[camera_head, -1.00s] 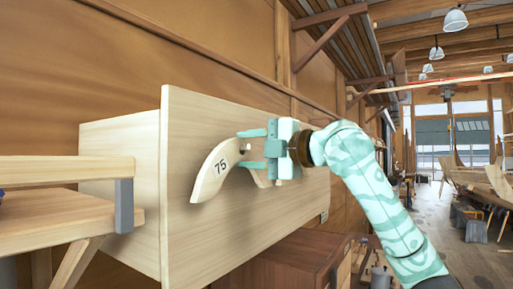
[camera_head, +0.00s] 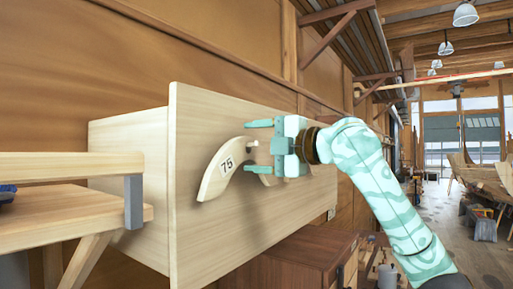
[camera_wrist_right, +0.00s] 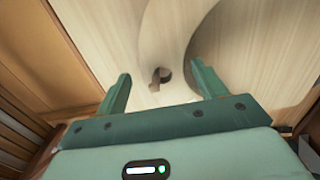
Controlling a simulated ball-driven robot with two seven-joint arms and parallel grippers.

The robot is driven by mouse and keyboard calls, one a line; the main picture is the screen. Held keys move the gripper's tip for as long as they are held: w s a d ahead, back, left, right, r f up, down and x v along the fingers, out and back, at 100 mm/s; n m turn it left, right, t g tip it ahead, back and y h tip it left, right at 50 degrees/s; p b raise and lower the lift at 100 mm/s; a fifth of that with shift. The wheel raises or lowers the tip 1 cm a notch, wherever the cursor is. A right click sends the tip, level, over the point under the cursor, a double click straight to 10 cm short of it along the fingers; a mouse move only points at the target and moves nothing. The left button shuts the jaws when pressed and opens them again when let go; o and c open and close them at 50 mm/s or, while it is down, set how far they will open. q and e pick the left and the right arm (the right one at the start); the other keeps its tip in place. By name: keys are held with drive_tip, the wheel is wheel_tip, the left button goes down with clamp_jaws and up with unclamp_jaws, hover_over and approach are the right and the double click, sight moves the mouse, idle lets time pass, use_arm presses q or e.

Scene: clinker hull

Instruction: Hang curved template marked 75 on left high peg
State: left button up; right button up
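The curved template marked 75 (camera_head: 221,173) is a pale wooden arch against the upright wooden panel (camera_head: 205,240). Its marked end points down and left. A short round peg (camera_head: 252,143) shows at the top of the arch and in the right wrist view (camera_wrist_right: 155,83). I cannot tell whether the template's hole is fully over it. My right gripper (camera_head: 258,146) is open around the peg end, one finger above and one below, and holds nothing visible. My left gripper is not in view.
A wooden shelf (camera_head: 70,212) with a grey corner bracket (camera_head: 133,202) stands at the left, close to the panel. A brown wooden cabinet (camera_head: 290,258) is below the panel. A wall shelf overhangs at the top.

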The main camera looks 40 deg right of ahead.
drive_tip(key=b+v, duration=0.5)
drive_tip(key=v, duration=1.1)
drive_tip(key=shift+s, duration=0.2)
drive_tip(key=shift+d, duration=0.1)
